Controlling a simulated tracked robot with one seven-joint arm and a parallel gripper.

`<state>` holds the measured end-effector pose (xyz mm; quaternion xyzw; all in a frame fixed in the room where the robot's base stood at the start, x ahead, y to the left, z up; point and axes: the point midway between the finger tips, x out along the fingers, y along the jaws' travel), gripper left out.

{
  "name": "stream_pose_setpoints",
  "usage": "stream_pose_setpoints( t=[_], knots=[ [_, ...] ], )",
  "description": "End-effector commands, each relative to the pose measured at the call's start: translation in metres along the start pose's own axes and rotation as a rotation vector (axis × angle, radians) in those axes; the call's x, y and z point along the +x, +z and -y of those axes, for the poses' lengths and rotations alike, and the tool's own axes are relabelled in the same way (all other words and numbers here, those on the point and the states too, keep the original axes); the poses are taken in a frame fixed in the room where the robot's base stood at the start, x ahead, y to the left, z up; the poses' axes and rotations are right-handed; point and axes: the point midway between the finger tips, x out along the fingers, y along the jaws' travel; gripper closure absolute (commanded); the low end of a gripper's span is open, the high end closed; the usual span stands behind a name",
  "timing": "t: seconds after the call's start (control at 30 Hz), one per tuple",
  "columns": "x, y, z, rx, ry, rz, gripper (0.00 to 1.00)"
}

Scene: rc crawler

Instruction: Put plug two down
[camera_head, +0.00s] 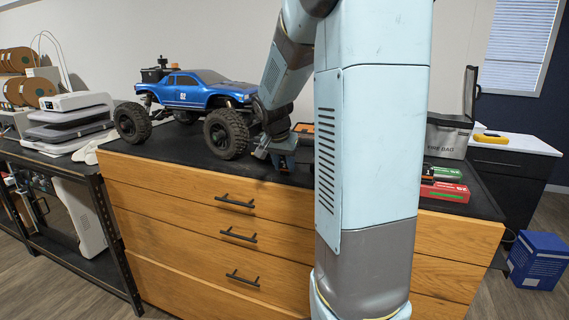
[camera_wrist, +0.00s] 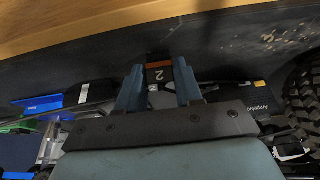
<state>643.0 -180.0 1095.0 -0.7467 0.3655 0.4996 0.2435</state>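Plug two (camera_wrist: 159,73), a small dark piece with an orange band and a white "2", sits between the two blue fingers of my gripper (camera_wrist: 160,80) in the wrist view. The fingers meet its sides, so my gripper appears shut on it. In the head view my gripper (camera_head: 283,160) points down just over the black worktop, near its front edge and right of the truck's front wheel. The plug cannot be made out there. I cannot tell whether the plug touches the worktop.
The blue RC truck (camera_head: 205,92) stands left of my gripper, its wheel (camera_head: 227,134) close by. Red and green packs (camera_head: 445,191) lie to the right, partly behind my arm. A grey bag (camera_head: 447,136) stands behind them. The worktop (camera_head: 180,150) is bare along the front left.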

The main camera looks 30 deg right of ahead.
Motion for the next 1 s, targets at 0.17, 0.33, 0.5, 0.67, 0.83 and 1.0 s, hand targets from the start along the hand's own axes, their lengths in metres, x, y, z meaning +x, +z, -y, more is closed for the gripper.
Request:
stream_pose_setpoints(
  t=[0.17, 0.33, 0.5, 0.67, 0.83, 1.0],
  knots=[
    [0.000, 0.000, 0.000, 0.000, 0.000, 0.000, 0.47],
    [0.000, 0.000, 0.000, 0.000, 0.000, 0.000, 0.44],
    [-0.003, -0.001, 0.000, 0.001, -0.001, -0.001, 0.44],
    [-0.020, -0.002, 0.001, 0.002, -0.002, -0.004, 0.44],
    [-0.052, -0.002, 0.001, 0.000, -0.003, -0.004, 0.44],
    [-0.084, -0.002, 0.000, 0.001, -0.003, -0.004, 0.44]
  ],
)
